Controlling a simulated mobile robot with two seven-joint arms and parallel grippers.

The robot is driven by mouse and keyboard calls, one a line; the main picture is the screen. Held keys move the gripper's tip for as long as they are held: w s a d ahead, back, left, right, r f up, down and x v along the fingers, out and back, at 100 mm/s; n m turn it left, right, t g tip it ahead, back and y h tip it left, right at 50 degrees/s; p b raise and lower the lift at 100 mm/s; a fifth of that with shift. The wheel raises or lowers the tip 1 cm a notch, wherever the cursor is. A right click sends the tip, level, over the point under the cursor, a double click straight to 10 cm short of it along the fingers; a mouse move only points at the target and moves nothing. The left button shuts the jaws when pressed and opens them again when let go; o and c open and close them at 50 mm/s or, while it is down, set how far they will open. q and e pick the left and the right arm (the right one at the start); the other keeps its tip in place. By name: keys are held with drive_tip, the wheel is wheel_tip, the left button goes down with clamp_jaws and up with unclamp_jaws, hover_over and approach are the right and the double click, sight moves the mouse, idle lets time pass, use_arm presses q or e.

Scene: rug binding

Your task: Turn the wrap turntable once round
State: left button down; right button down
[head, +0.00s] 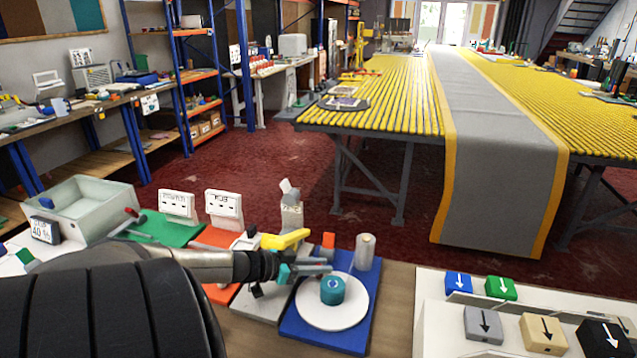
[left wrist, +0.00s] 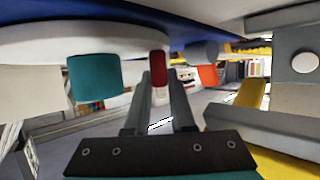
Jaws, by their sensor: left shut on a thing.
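The wrap turntable is a round white disc (head: 318,313) on a blue board (head: 350,338) at the bottom middle of the head view. A teal cylinder (head: 333,290) with a circular arrow on top stands on the disc. In the left wrist view the scene is upside down, with the disc (left wrist: 40,48) at the top and the teal cylinder (left wrist: 95,78) below it. My left gripper (head: 322,268) reaches over the disc's far-left edge. Its fingers (left wrist: 158,85) are shut on a red peg (left wrist: 158,68) by the disc. My right gripper is not in view.
Switch boxes (head: 222,204) stand further left. A white panel with coloured arrow blocks (head: 483,325) is at right.

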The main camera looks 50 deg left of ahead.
use_arm(q)
drive_tip(key=c, duration=0.8)
unclamp_jaws()
drive_tip(key=shift+o, duration=0.2)
drive_tip(key=shift+r, duration=0.1)
